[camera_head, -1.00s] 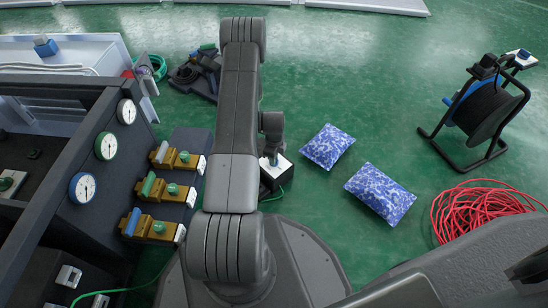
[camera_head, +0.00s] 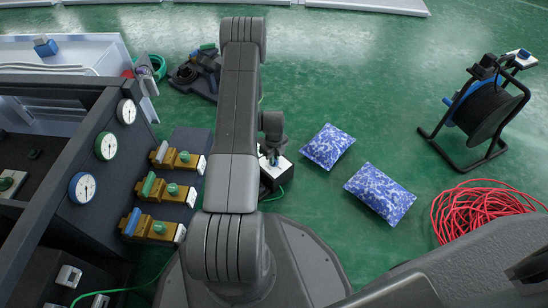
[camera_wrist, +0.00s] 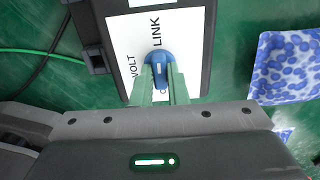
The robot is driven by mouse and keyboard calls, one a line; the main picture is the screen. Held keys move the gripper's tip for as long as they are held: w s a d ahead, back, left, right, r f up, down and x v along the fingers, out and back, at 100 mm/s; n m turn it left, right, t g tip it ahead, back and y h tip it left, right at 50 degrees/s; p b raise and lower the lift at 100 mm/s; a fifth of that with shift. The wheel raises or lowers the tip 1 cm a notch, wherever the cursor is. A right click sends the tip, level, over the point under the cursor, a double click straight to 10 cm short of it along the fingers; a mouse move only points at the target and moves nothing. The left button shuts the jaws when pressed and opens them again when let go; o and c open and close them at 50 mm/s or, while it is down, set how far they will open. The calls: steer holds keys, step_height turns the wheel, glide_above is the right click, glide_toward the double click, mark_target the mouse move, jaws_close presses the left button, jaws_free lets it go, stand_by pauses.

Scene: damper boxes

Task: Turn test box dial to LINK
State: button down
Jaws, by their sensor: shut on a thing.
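The test box (camera_head: 276,178) stands on the green floor, partly hidden behind my arm in the head view. In the wrist view its white face (camera_wrist: 185,30) carries the words VOLT and LINK, plus a third label mostly hidden by my fingers. The blue dial (camera_wrist: 158,56) sits in the lower part of this face, with LINK just above it and VOLT to its left. My gripper (camera_wrist: 160,73) is shut on the dial, one green finger on each side. A short white mark shows on the dial; I cannot tell for certain which label it points to.
Two blue-and-white bags (camera_head: 327,146) (camera_head: 381,194) lie right of the box. A cable reel (camera_head: 484,108) and a coiled red cable (camera_head: 483,209) are farther right. A panel with gauges (camera_head: 82,187) and valves (camera_head: 160,190) stands left of my arm. A green cable (camera_wrist: 40,52) runs beside the box.

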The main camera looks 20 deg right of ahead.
steer(key=c, duration=1.4)
jaws_free()
steer(key=shift+c, duration=0.2)
step_height(320, 180, up, 14)
steer(key=p, duration=0.5)
steer(key=shift+f, duration=0.2)
step_height(320, 180, down, 14)
steer(key=b, duration=0.5)
steer(key=shift+r, duration=0.2)
